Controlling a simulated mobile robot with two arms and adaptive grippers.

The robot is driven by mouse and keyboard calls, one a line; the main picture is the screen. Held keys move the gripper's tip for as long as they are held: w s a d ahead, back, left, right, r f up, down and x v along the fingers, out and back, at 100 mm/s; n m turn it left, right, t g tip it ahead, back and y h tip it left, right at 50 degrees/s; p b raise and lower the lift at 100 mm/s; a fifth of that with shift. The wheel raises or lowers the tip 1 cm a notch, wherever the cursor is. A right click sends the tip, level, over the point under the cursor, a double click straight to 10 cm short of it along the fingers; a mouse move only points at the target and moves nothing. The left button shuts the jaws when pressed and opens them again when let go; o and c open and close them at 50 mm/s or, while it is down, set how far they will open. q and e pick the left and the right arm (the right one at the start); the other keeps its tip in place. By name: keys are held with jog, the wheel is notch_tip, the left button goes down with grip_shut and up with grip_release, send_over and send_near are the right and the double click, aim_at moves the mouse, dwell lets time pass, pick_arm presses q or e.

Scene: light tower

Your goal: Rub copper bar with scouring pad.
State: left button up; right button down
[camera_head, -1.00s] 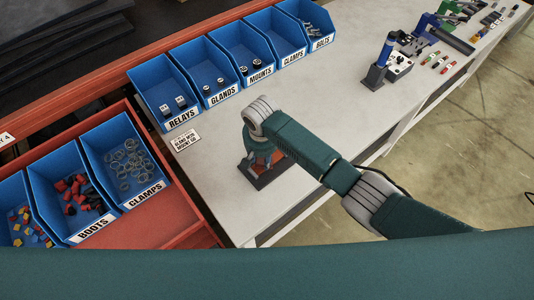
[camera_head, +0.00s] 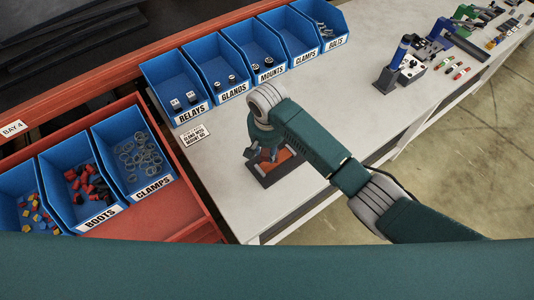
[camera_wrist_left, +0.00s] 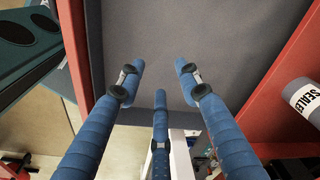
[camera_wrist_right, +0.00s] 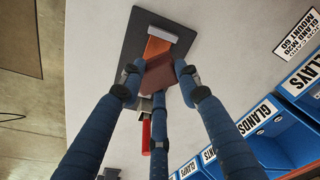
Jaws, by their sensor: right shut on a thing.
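The copper bar (camera_wrist_right: 157,47) is orange and lies in a dark base with a light clamp at its far end. Its orange surface also shows in the head view (camera_head: 291,160), on the white bench. My right gripper (camera_wrist_right: 160,72) is shut on the maroon scouring pad (camera_wrist_right: 160,77), which lies over part of the bar. Contact between pad and bar looks likely, but their edge is partly hidden by the fingers. My left gripper (camera_wrist_left: 160,80) shows only in the left wrist view, with its fingers spread and nothing between them.
Blue bins, including the relays bin (camera_head: 178,92), line the back of the bench (camera_head: 350,95). More bins stand in a red drawer (camera_head: 195,228) at left. A tool station (camera_head: 400,68) stands at the far right. A job card (camera_head: 194,134) lies near the relays bin.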

jog(key=shift+r, duration=0.4)
jog(key=shift+r, duration=0.1)
jog(key=shift+r, duration=1.4)
